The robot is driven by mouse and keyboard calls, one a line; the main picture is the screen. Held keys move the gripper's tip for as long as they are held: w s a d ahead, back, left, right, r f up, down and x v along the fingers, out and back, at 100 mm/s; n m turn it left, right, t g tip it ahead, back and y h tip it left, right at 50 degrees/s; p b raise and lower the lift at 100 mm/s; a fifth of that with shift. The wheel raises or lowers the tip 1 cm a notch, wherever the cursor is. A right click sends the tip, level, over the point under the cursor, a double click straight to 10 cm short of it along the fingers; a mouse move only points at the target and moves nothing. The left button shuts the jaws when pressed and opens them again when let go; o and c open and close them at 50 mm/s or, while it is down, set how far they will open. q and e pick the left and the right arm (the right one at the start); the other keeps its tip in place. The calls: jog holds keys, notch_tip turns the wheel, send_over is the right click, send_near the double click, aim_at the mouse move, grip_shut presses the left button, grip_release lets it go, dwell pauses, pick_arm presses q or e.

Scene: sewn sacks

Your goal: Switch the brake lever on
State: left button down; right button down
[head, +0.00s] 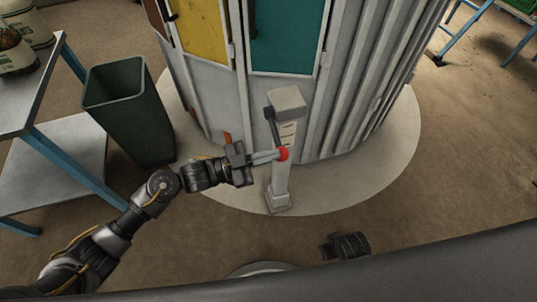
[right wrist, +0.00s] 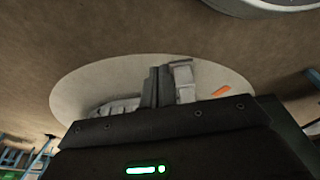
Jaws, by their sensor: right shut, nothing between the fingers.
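The brake lever (head: 273,128) is a dark bar on the side of a pale upright post (head: 282,178) with a grey box on top. The bar points downward and ends in a red ball knob (head: 284,154). My left gripper (head: 276,157) reaches in from the left, its fingertips at the knob. Whether the fingers grip the knob or only touch it cannot be told. My right gripper (right wrist: 160,72) is shut and empty in the right wrist view. In the head view, a dark part of my right arm shows low, in front of the post.
A round booth (head: 350,80) with yellow and teal panels stands behind the post on a pale round floor slab (head: 385,165). A dark green bin (head: 125,110) and a blue-legged table (head: 45,90) are at left. Brown floor is open at right.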

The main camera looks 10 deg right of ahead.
jog(key=shift+r, duration=0.1)
